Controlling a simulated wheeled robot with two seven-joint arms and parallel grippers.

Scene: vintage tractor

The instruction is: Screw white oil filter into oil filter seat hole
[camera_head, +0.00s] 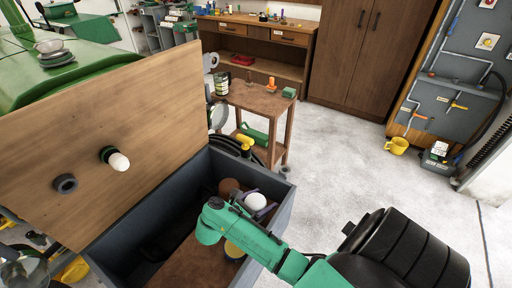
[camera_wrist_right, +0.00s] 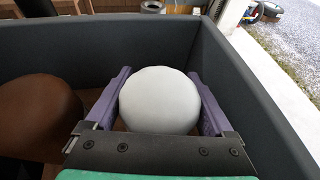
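A white rounded oil filter (camera_head: 256,201) is inside the dark grey crate (camera_head: 285,200); it also shows in the right wrist view (camera_wrist_right: 160,98). My right gripper (camera_head: 252,200) reaches down into the crate, its purple fingers on both sides of this filter. The fingers lie close against its sides, but I cannot tell whether they grip it. The filter's lower part is hidden. On the upright wooden board (camera_head: 150,110), a dark ring seat (camera_head: 65,184) has an open hole. Another white filter (camera_head: 119,161) sticks out of a second dark seat on the board. My left gripper is not in view.
The crate walls stand close around my gripper. A small wooden table (camera_head: 262,100) is behind.

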